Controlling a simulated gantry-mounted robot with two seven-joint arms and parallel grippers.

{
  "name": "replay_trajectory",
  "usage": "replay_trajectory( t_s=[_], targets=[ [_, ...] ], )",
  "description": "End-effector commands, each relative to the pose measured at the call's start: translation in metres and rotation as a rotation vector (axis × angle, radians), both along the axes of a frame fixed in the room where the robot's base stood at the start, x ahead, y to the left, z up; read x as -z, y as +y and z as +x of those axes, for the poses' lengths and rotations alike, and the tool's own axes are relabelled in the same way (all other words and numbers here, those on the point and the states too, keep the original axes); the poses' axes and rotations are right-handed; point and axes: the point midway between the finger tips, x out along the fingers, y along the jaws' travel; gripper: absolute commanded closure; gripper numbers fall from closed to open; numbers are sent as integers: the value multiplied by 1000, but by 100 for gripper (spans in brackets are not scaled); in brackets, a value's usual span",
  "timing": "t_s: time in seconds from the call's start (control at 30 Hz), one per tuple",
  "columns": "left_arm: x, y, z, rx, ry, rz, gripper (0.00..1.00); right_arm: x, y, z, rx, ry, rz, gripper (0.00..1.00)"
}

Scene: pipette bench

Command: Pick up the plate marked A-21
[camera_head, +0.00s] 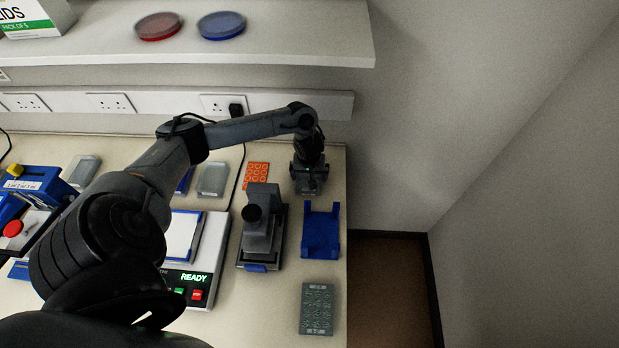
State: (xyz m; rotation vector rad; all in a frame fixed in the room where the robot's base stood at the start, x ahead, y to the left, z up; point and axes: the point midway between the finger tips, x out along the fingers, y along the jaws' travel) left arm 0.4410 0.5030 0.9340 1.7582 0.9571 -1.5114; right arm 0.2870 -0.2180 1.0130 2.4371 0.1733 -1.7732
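My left gripper (309,180) points down over the back right of the bench. A dark grey shape with a small pale mark shows at its fingertips; I cannot tell whether that is a plate or part of the gripper, or whether the fingers are shut. A dark grey plate with wells (317,309) lies flat at the front right of the bench, apart from the gripper. Its marking is too small to read. Grey lidded boxes, one left of the orange rack (212,180) and one further left (84,170), show no readable A-21 mark. My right gripper is not in view.
A blue holder (321,232) stands just in front of the gripper. A grey device with a black knob (262,235), an orange rack (257,175) and a device reading READY (189,279) stand to the left. The bench ends close on the right. A shelf (290,40) overhangs the back.

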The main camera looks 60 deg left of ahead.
Motion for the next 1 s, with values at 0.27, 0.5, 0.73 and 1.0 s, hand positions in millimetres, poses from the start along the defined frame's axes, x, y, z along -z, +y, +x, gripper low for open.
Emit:
replay_trajectory(
  t_s=[0.27, 0.5, 0.73, 1.0],
  targets=[
    [0, 0, 0, 0, 0, 0, 39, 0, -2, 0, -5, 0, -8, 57],
    [-1, 0, 0, 0, 0, 0, 39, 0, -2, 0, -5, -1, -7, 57],
    [-11, 0, 1, 1, -1, 0, 39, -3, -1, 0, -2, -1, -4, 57],
    [-37, 0, 1, 0, -1, 0, 39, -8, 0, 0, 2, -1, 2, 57]
  ],
)
